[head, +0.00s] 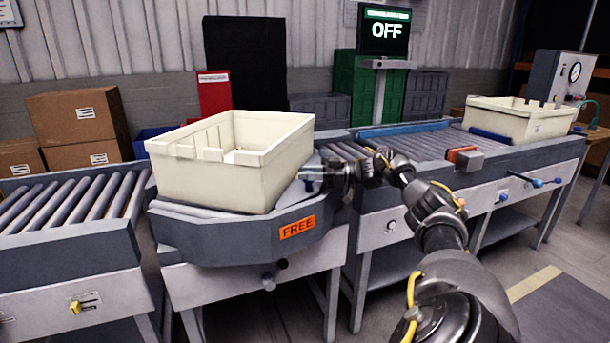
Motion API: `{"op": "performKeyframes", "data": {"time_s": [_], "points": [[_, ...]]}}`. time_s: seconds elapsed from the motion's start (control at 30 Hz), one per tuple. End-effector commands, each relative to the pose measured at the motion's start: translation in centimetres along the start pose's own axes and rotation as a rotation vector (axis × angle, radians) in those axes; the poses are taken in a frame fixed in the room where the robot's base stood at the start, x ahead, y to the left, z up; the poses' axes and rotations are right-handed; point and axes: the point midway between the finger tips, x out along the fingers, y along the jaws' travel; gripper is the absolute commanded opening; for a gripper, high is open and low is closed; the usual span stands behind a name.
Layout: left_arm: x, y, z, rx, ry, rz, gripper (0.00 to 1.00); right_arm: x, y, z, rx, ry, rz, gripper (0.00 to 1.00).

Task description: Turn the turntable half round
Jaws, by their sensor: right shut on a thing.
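The turntable (215,237) is a dark grey rounded unit in the roller line, with an orange label reading FREE on its front. A cream tote (215,185) with a notched rim sits on top of it, set at an angle to the line. My right gripper (312,178) is shut at the turntable's right edge, beside the tote's right side. It seems to hold a part of the turntable, but the gripped part is mostly hidden by the fingers. My left gripper is out of view.
Roller conveyors (65,215) continue left and right. A second cream tote (513,119) stands at the far right. An orange-and-grey block (464,157) sits on the right conveyor's front edge. A screen (384,31) reads OFF. Cartons (80,125) stand behind left. Knobs project below the turntable.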

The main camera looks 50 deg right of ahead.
Motion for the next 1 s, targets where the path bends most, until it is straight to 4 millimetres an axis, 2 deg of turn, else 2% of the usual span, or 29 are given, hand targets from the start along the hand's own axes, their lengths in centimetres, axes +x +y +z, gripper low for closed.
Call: {"op": "performKeyframes", "data": {"time_s": [0.03,0.07,0.2,0.43,0.57,0.77,1.0], "points": [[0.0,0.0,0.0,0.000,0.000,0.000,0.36,-0.1,0.1,0.0,0.000,-0.002,0.003,0.00],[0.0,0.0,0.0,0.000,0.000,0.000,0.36,-0.2,0.1,0.0,0.000,-0.002,0.003,0.37],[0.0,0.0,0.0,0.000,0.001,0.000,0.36,0.0,0.0,0.0,0.001,-0.003,0.000,0.55],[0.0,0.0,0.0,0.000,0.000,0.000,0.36,0.3,0.0,0.1,0.002,-0.004,-0.004,0.55],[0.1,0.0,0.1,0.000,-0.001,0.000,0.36,-0.2,0.0,0.2,0.003,-0.006,-0.003,0.55],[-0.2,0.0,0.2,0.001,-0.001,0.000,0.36,-3.7,0.1,0.3,0.003,-0.010,0.000,0.55],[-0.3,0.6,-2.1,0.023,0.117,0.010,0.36,-8.3,0.1,0.2,0.003,-0.009,-0.001,0.55]]}}
